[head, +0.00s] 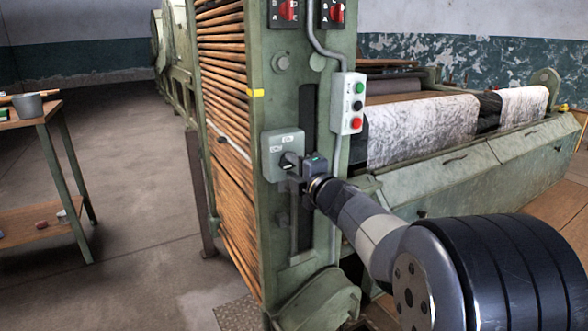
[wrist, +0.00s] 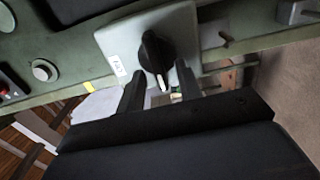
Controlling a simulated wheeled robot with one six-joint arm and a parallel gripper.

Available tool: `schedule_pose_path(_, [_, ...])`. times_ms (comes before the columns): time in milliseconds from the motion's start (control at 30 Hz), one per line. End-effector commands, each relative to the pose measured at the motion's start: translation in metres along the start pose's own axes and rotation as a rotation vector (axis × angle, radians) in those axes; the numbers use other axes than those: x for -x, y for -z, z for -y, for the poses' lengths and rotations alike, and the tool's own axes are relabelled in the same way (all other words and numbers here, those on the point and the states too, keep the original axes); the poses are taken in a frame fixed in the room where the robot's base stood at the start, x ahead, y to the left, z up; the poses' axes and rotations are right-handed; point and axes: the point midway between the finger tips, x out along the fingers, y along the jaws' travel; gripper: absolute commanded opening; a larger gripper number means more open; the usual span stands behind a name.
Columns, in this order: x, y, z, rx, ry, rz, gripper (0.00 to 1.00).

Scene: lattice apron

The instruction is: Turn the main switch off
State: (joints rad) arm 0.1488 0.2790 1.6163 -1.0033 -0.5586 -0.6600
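The main switch is a light grey box (head: 283,153) on the green machine post, with a black rotary knob (head: 288,161) on its face. In the wrist view the knob (wrist: 154,52) has a white pointer mark toward the picture's bottom, and a small label sits at the left of the box (wrist: 112,42). My gripper (head: 298,170) is just in front of the box in the head view. In the wrist view my gripper (wrist: 160,72) is open, with one finger on each side of the knob's lower end. Gaps show, so it does not appear to grip the knob.
Two red switches (head: 288,10) are at the top. A conduit (head: 325,45) runs down the post. A workbench (head: 35,115) stands at the left, with open floor between.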

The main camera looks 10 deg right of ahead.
Motion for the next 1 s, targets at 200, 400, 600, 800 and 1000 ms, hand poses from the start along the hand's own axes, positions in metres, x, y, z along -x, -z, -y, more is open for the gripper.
schedule_pose_path(200, [0.021,-0.001,-0.002,0.001,0.0,0.003,0.34])
schedule_pose_path(400, [0.06,-0.001,-0.003,0.0,0.0,0.004,0.34])
schedule_pose_path(600, [0.093,-0.001,-0.002,0.001,0.001,0.003,0.34])
schedule_pose_path(800, [0.107,0.0,0.0,0.0,0.0,0.001,0.34])
schedule_pose_path(1000, [0.108,0.0,0.001,0.0,0.001,0.0,0.34])
